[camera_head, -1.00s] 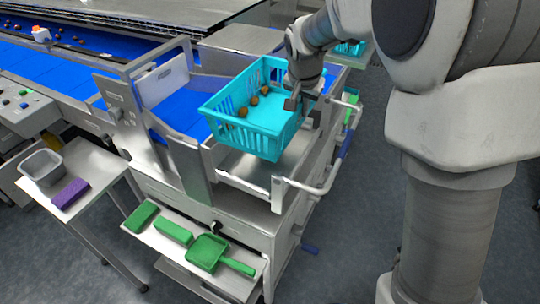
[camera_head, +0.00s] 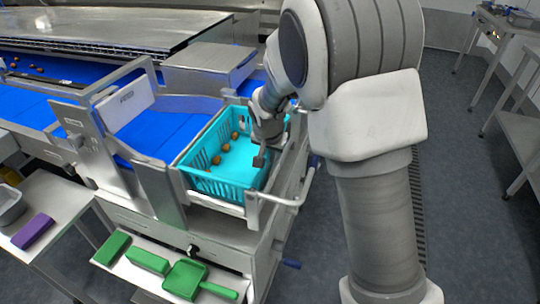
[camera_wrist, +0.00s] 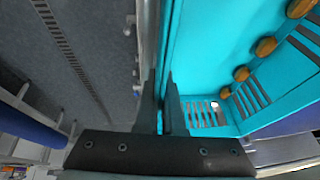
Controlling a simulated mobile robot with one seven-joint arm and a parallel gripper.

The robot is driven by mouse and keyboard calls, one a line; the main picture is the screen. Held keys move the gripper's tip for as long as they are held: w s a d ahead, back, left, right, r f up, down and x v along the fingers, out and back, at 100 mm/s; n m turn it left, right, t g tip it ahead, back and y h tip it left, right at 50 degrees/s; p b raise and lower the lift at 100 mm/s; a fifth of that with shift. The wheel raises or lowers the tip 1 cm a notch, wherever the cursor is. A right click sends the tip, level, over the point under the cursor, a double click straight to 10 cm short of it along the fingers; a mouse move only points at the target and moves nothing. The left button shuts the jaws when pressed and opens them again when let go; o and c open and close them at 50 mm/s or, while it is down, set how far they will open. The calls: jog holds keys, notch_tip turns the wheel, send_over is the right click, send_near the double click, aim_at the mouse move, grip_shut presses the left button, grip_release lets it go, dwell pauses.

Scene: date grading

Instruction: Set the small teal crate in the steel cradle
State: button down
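The small teal crate (camera_head: 212,187) sits low between the rails of the steel cradle (camera_head: 216,204), looking roughly level; its underside is hidden, so I cannot tell whether it fully rests there. Several brown dates lie inside it. My gripper (camera_head: 262,160) is at the crate's right wall. In the wrist view, the two fingers of my gripper (camera_wrist: 163,108) straddle the wall of the crate (camera_wrist: 205,55) and are closed on it, with the dates on the right side.
A blue conveyor (camera_head: 165,125) runs left of the cradle. A bent steel handle (camera_head: 285,200) sticks out at the cradle's right front. Green tools, including a scoop (camera_head: 186,278), lie on a shelf below. A purple block (camera_head: 33,231) lies on a side table. Open floor is to the right.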

jog(key=c, duration=1.5)
grip_release()
jog(key=o, duration=0.5)
jog(key=shift+c, duration=0.2)
jog(key=shift+r, duration=0.1)
jog(key=shift+r, duration=0.25)
jog(key=v, duration=1.1)
jog(key=s+d+r+n, duration=0.1)
jog(key=s+d+r, duration=0.3)
jog(key=s, duration=0.3)
jog(key=s+d+r+n, duration=0.1)
jog(key=s+d+r, duration=0.3)
jog(key=s, duration=0.2)
jog(key=s+d+n+t, duration=0.1)
jog(key=s+d+n, duration=0.1)
jog(key=s, duration=1.1)
jog(key=shift+d+n+p, duration=0.4)
jog(key=shift+d, duration=0.35)
